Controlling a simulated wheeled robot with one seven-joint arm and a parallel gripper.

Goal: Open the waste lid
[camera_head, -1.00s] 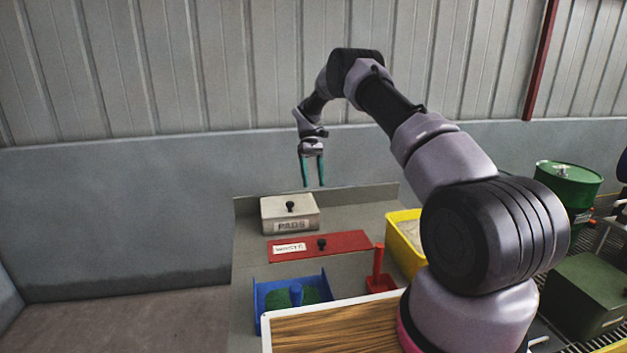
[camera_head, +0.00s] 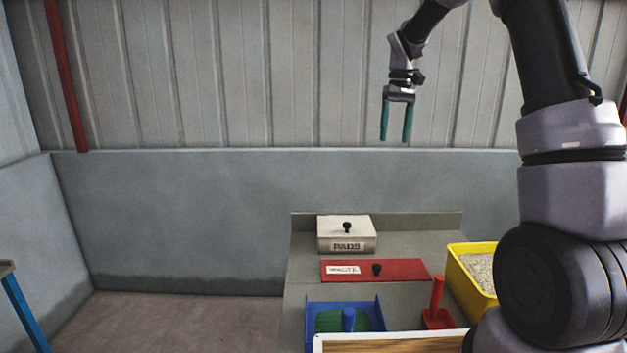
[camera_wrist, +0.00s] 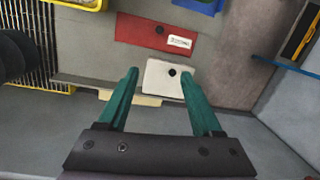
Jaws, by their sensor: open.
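The waste lid (camera_head: 408,268) is a flat red panel with a white label reading WASTE and a black knob (camera_head: 377,269). It lies shut on the grey bench, in front of the white PADS box (camera_head: 335,228). In the wrist view the red lid (camera_wrist: 140,33) is beyond the white PADS box (camera_wrist: 161,82), which shows between my fingers. My gripper (camera_head: 396,138) points down, open and empty, high above the bench's back edge and well apart from the lid.
A blue tray (camera_head: 377,308) with green contents and a blue handle stands in front of the lid. A red scoop-like tool (camera_head: 437,312) and a yellow bin (camera_head: 456,268) of pale granules are at the right. Bare floor lies left of the bench.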

